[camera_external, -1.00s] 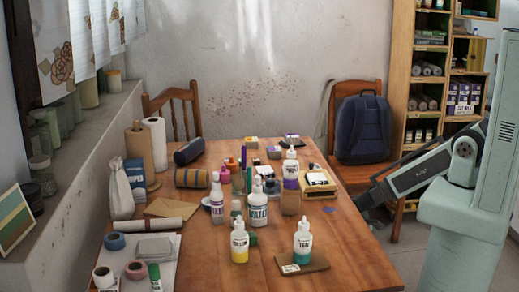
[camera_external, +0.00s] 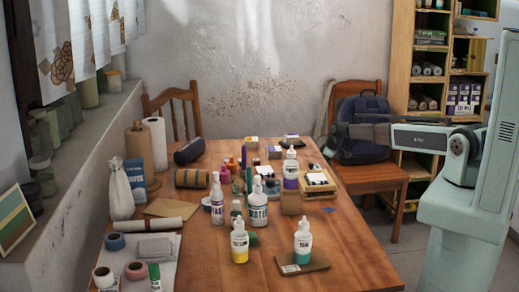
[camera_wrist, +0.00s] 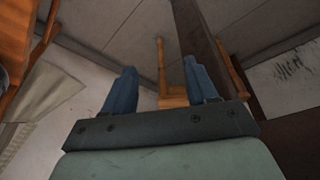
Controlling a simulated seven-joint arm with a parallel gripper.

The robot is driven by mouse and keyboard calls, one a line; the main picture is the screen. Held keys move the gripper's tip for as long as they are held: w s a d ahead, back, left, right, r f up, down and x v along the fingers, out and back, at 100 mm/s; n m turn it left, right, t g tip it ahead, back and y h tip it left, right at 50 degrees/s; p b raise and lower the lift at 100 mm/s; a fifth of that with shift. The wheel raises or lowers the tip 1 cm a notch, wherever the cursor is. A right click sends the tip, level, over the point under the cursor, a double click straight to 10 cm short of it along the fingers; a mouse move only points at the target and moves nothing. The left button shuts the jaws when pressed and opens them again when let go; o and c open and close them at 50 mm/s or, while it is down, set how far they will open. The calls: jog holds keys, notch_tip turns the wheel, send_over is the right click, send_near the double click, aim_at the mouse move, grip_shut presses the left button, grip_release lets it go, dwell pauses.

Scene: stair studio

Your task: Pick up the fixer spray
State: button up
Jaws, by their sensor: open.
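Several bottles stand on the wooden table (camera_external: 345,250) in the external view. The labels are too small for me to tell which is the fixer spray. My gripper (camera_external: 352,131) is above and beyond the table's right side, in front of the backpack, apart from the bottles. In the wrist view my gripper (camera_wrist: 160,68) is open, with two separated blue fingers and nothing between them.
A dark blue backpack (camera_external: 362,153) sits on a wooden chair (camera_external: 378,175) behind my gripper. Shelves (camera_external: 400,70) stand at the back right. Paper rolls, tape and cloth-like items crowd the table's left side.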

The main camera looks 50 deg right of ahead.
jog(key=w+d+r+n+t+h, duration=0.1)
jog(key=w+d+r, duration=0.3)
jog(key=r, duration=0.5)
jog(key=w+d+r+t, duration=0.2)
jog(key=w+r, duration=0.5)
jog(key=r, duration=0.1)
jog(key=w+a+r+n+y, duration=0.1)
jog(key=w+a+r, duration=0.15)
jog(key=a, duration=0.65)
jog(key=w+a+r+n, duration=0.1)
jog(key=a+r, duration=0.2)
jog(key=a, duration=0.5)
jog(key=w+a+r+n+y, duration=0.1)
jog(key=a+r, duration=0.1)
jog(key=a, duration=0.7)
notch_tip(320, 180, up, 15)
jog(key=n+g+y, duration=0.2)
jog(key=n+g, duration=0.2)
jog(key=n, duration=0.1)
send_over(214, 180)
jog(key=s+d, duration=0.3)
jog(key=d, duration=0.2)
jog(key=x, duration=1.3)
jog(key=shift+w+a+r, duration=0.25)
jog(key=shift+w+a, duration=0.1)
